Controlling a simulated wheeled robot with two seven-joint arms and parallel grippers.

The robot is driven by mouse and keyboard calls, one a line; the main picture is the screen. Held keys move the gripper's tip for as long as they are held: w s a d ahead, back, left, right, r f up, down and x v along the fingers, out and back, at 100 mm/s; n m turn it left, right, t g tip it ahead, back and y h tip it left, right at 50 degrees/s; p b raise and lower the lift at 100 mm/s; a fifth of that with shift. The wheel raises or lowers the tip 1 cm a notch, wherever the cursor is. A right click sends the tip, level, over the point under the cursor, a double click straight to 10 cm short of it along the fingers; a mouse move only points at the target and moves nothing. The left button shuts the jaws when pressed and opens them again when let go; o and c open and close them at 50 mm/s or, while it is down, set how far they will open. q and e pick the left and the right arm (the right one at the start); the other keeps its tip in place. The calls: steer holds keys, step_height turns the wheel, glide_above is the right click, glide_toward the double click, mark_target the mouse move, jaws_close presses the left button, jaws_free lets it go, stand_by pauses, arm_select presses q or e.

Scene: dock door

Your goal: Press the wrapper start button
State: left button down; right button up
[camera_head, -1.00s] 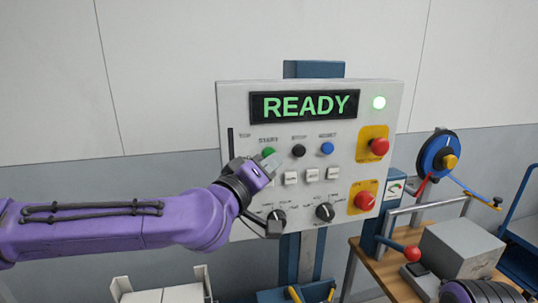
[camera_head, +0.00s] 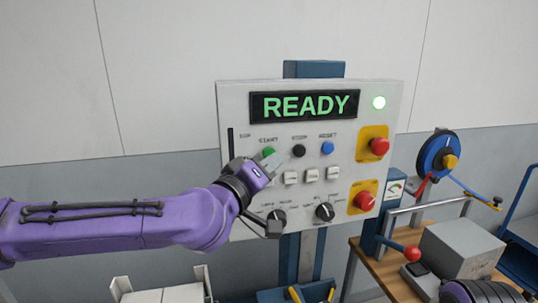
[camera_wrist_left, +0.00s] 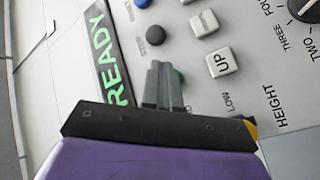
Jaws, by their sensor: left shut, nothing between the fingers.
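The control panel (camera_head: 240,110) stands upright and its display (camera_head: 304,106) reads READY in green. The green START button (camera_head: 268,152) is at the left of a row, beside a black button (camera_head: 298,151) and a blue RESET button (camera_head: 327,148). My left gripper (camera_head: 268,160) is shut and empty, its fingertips just at the lower side of the green button. In the left wrist view the shut fingers (camera_wrist_left: 160,85) cover most of the green button (camera_wrist_left: 178,75). I cannot tell whether they touch it. My right gripper is out of view.
White push buttons (camera_head: 291,178) and dark knobs (camera_head: 325,212) lie below the row. Red mushroom buttons on yellow plates (camera_head: 372,145) are at the right. A wooden bench (camera_head: 375,268) with a grey box (camera_head: 462,250) stands at the lower right.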

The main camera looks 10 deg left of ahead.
arm_select(q)
steer(key=shift+w, duration=0.1)
steer(key=shift+w+a, duration=0.15)
steer(key=shift+w, duration=0.2)
steer(key=shift+w+a, duration=0.15)
steer(key=shift+w, duration=0.3)
stand_by(0.7)
stand_by(0.3)
steer(key=shift+s+d, duration=0.3)
steer(key=shift+s, duration=0.55)
steer(key=shift+s, duration=0.1)
